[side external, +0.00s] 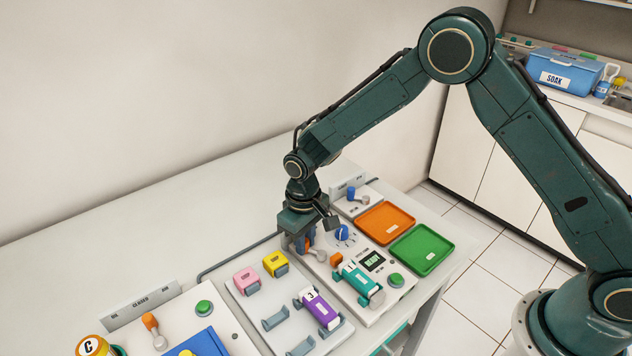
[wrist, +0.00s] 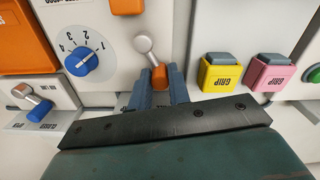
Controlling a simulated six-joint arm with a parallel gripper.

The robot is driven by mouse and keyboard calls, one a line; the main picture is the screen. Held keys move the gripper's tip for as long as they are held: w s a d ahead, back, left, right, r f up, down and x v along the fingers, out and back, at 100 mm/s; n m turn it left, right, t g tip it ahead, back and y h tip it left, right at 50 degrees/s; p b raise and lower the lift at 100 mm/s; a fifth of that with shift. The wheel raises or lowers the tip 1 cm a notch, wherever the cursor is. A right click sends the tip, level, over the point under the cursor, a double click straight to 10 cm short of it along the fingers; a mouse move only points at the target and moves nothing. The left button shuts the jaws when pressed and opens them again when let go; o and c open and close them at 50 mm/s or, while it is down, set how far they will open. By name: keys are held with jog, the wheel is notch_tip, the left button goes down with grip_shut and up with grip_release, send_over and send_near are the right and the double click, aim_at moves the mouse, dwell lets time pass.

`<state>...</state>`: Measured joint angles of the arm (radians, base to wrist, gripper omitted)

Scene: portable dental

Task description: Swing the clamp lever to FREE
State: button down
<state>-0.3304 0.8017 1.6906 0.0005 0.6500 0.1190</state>
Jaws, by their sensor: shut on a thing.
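My gripper (wrist: 160,88) is shut on the orange handle (wrist: 160,76) of a lever. The lever's pale metal arm runs from the handle to a round silver pivot (wrist: 145,44) on the white panel. In the side view my gripper (side external: 304,243) points down at this panel, and the silver part of the lever (side external: 320,255) shows beside the fingers. The orange handle is mostly hidden there by the fingers. I cannot read any FREE mark, and no lettering names this lever as the clamp.
A blue dial (wrist: 82,61) sits close by on the panel. A teal cartridge (side external: 358,279) lies in front. Yellow (wrist: 220,75) and pink (wrist: 272,75) GRIP blocks stand beside the panel. A blue-knobbed lever (side external: 351,193) and orange (side external: 386,222) and green (side external: 421,249) trays lie beyond.

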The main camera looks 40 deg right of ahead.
jog(key=shift+s+a+r+n, duration=0.1)
jog(key=shift+a+n, duration=0.1)
jog(key=shift+n, duration=0.35)
jog(key=shift+s+a+n, duration=0.1)
jog(key=shift+a+n, duration=0.05)
jog(key=shift+n, duration=0.4)
jog(key=c, duration=1.3)
grip_release()
jog(key=shift+r, duration=0.1)
notch_tip(320, 180, up, 14)
jog(key=shift+f, duration=0.25)
